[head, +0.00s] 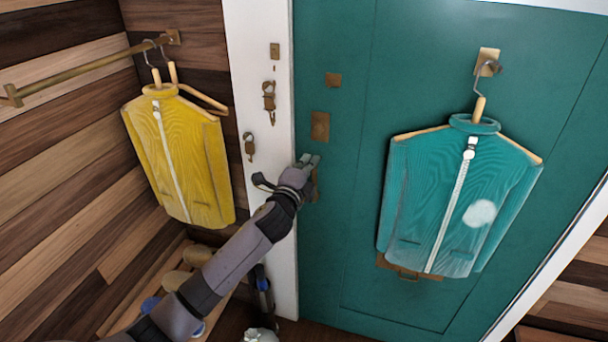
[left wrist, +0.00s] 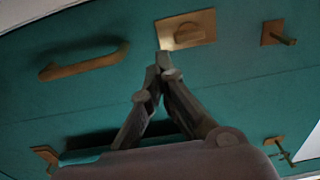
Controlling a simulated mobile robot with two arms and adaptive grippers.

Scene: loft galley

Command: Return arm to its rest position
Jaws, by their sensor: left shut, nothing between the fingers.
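My left arm reaches up from the lower left in the head view. My left gripper (head: 310,160) is in front of the teal door (head: 350,230), near the door's left edge. It is shut and empty. In the left wrist view the left gripper's fingertips (left wrist: 163,62) meet, just below a brass lock plate (left wrist: 187,28) in the picture. I cannot tell whether they touch the door. The lock plate also shows in the head view (head: 320,127), above the gripper. A brass pull handle (left wrist: 85,62) shows in the left wrist view. My right gripper is not in view.
A teal jacket (head: 425,200) hangs on a door hook (head: 488,66), right of my arm. A yellow jacket (head: 180,155) hangs from a wall rail (head: 90,66) at left. The white frame (head: 262,60) carries brass latch pieces. Shoes stand low, partly behind my arm.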

